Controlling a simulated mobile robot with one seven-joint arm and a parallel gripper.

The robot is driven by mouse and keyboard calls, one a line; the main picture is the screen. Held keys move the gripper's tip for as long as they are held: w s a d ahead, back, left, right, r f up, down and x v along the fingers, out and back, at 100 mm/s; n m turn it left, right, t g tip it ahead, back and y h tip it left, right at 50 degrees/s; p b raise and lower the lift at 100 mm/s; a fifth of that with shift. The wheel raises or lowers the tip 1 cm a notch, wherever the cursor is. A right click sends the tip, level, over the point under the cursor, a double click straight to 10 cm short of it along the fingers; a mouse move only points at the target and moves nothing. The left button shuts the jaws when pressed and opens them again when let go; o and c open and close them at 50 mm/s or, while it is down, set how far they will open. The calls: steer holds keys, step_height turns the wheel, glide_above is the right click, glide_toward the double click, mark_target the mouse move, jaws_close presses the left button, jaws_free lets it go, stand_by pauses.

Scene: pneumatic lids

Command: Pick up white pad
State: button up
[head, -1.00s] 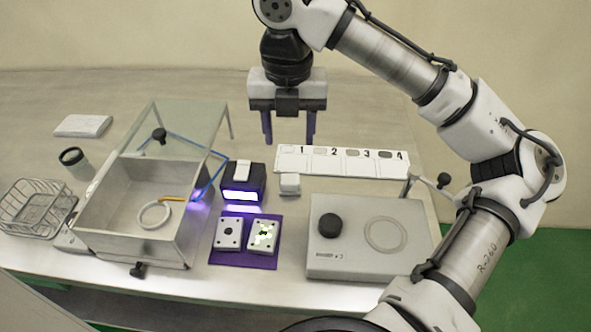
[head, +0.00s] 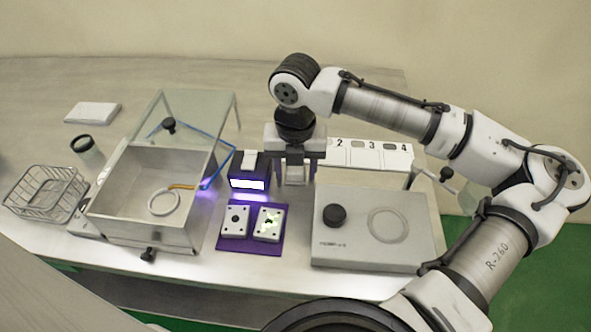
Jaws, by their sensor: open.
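A small white block-like pad (head: 295,175) stands on the metal table between the purple-and-black lit device and the grey box with a round ring. My gripper (head: 295,171) is lowered over it, pointing down, with one finger on each side of the pad. The jaws are open. The gripper body hides the top of the pad, and I cannot tell whether the fingers touch it.
The lit device (head: 248,184), with a white piece on top, is close to the gripper's left. The grey box (head: 340,250) is near in front and right. A numbered white strip (head: 375,156) lies behind. An open metal bin (head: 130,228) stands left.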

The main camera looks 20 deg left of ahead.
steer(key=c, duration=0.7)
steer(key=shift+c, duration=0.2)
step_height(320, 180, up, 20)
steer(key=b, duration=0.1)
steer(key=o, duration=0.4)
steer(key=shift+c, duration=1.6)
